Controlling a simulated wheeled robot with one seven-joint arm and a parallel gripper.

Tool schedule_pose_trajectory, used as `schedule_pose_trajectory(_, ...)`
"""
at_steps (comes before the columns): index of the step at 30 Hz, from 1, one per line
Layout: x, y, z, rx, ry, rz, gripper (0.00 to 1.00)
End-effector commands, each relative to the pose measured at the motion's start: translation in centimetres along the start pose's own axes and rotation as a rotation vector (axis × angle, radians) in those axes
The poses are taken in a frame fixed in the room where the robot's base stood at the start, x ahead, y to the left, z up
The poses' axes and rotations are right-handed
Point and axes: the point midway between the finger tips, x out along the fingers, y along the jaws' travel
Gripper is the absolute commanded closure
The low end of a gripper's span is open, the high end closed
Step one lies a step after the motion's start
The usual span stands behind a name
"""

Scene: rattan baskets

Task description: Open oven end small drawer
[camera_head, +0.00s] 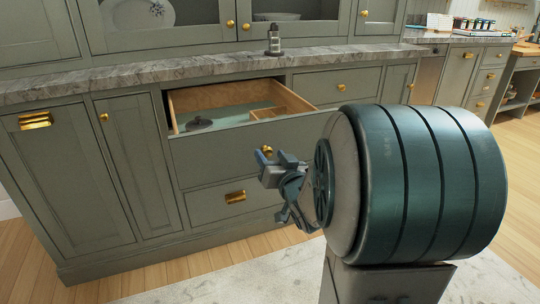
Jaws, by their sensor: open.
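A drawer (215,152) in the green-grey cabinet is pulled out, and its wooden inside shows below the marble counter. A gold knob (266,151) shows on the front just above my gripper (273,161). My gripper is open and stands in front of the cabinet close to this knob; I cannot tell whether it touches it. Nothing shows between the fingers. A small closed drawer (318,86) with a gold knob lies to the right. My arm hides part of the lower cabinet front. I cannot make out an oven for sure.
The open drawer holds a dark round object (199,124) and a wooden divider (268,113). A small bottle (274,40) stands on the counter (150,72). More small drawers (484,80) are at the far right. A pale rug (240,275) lies on the open floor.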

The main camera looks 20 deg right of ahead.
Motion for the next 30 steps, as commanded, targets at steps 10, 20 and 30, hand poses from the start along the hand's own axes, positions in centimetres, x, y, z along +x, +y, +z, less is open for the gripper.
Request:
schedule_pose_trajectory(10,-3.7,0.1,0.4,-0.003,0.004,0.000,0.50)
schedule_pose_trajectory(20,-6.0,0.0,0.2,-0.001,0.002,-0.001,0.50)
schedule_pose_trajectory(30,-6.5,0.0,0.0,0.001,-0.001,0.001,0.50)
